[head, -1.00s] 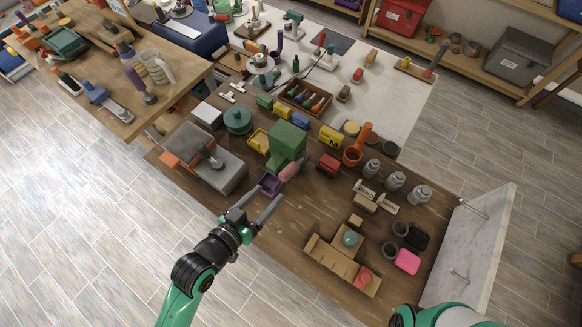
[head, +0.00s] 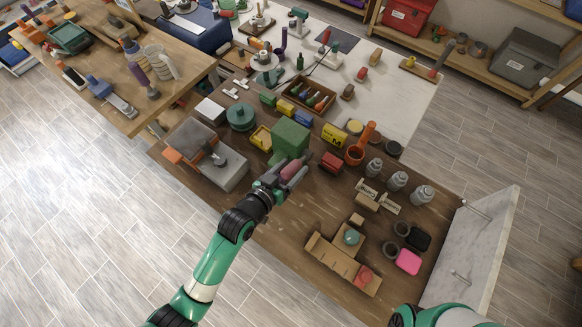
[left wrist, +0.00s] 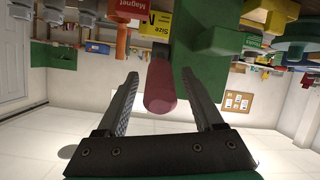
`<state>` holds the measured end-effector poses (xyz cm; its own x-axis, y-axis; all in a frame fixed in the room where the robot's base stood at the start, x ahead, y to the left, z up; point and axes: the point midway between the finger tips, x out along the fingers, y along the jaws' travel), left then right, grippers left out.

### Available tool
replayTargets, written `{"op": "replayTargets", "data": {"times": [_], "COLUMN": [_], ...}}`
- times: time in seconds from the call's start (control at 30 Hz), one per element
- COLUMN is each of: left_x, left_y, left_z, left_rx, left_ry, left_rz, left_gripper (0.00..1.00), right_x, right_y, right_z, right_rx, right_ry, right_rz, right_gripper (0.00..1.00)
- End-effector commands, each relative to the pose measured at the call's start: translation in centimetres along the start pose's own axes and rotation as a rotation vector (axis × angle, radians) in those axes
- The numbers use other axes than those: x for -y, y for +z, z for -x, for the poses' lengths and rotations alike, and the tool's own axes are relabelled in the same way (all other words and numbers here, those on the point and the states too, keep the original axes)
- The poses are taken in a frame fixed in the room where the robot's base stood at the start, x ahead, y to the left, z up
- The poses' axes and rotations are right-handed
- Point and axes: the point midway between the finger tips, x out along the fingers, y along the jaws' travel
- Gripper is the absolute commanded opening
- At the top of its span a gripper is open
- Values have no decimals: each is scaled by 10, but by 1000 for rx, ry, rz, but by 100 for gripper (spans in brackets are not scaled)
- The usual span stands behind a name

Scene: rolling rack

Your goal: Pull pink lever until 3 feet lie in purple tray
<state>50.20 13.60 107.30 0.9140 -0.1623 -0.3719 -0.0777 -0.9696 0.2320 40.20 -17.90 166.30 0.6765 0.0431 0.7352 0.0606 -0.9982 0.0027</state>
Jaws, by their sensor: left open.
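The green box-shaped dispenser (head: 290,137) stands on the brown wooden table. The pink lever (head: 292,170) sticks out from its front. My left gripper (head: 280,178) is open at the lever. In the left wrist view the lever (left wrist: 160,85) lies between the two spread fingers (left wrist: 165,100), with a gap on each side. The purple tray in front of the dispenser is hidden behind my left gripper, so what lies in it cannot be seen. Only a green and white part of my right arm shows at the bottom of the head view; its gripper is out of view.
A grey machine (head: 210,157) stands left of the dispenser and a red block (head: 332,162) right of it. A cardboard piece (head: 340,262) lies nearer.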

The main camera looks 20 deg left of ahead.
Motion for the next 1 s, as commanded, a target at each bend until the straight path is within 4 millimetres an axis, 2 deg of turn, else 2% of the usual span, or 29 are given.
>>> {"op": "replayTargets", "data": {"times": [0.03,0.3,0.4,1.0], "left_x": [0,0,0,0], "left_y": [0,0,0,0], "left_z": [0,0,0,0], "left_rx": [0,0,0,0], "left_ry": [0,0,0,0], "left_rz": [0,0,0,0], "left_gripper": [63,15,0,0], "right_x": [0,0,0,0], "right_y": [0,0,0,0], "right_z": [0,0,0,0], "right_rx": [0,0,0,0], "right_ry": [0,0,0,0], "right_rz": [0,0,0,0], "right_gripper": [50,50,50,50]}}
